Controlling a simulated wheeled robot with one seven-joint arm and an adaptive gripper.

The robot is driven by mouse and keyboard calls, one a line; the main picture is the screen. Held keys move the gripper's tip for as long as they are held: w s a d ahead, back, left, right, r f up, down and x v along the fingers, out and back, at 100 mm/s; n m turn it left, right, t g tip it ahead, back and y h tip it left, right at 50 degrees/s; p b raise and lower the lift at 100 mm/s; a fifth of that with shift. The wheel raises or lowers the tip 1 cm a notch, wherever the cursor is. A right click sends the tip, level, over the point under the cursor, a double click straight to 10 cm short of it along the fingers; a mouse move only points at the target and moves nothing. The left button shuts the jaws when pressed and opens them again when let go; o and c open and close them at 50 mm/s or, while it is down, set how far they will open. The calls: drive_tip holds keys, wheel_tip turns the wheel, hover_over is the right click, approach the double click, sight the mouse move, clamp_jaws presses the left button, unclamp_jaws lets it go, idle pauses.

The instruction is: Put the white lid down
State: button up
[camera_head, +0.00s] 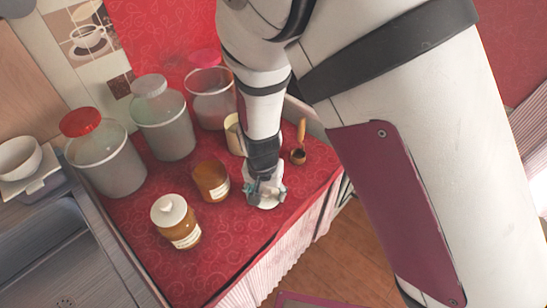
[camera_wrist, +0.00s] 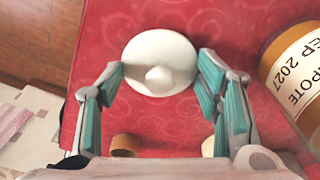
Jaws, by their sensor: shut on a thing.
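The white lid (camera_wrist: 160,64), round with a knob in its middle, is between the fingertips of my gripper (camera_wrist: 161,72) in the wrist view, its rim against them. In the head view my gripper (camera_head: 265,188) points down at the right part of the red counter, with the lid (camera_head: 268,203) partly hidden under it. My gripper is shut on the lid. I cannot tell whether the lid touches the cloth. An amber jar (camera_head: 211,181) without a visible lid stands just left of my gripper. Another amber jar (camera_head: 176,222) with a white lid stands further left and nearer.
A wooden scoop (camera_head: 299,156) and a cream container (camera_head: 232,132) stand behind my gripper. The cloth (camera_head: 235,245) in front is clear up to the counter's edge.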

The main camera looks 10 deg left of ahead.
sight(265, 201)
drive_tip(key=o, duration=0.9)
drive_tip(key=shift+c, duration=0.2)
wheel_tip(265, 201, up, 12)
drive_tip(key=s+p, duration=0.2)
drive_tip(key=w+d+r+y, duration=0.1)
drive_tip(key=w+d+r, duration=0.1)
drive_tip(key=d+r, duration=0.65)
drive_tip(key=s+d+r+t, duration=0.1)
drive_tip(key=s+d+r, duration=0.3)
drive_tip(key=d, duration=0.3)
drive_tip(key=s+d+r+t, duration=0.1)
drive_tip(key=s+d+r, duration=0.4)
drive_tip(key=s+d, duration=0.1)
drive_tip(key=s+d+r+t+h, duration=0.1)
drive_tip(key=s+d+r, duration=0.4)
drive_tip(key=d, duration=0.4)
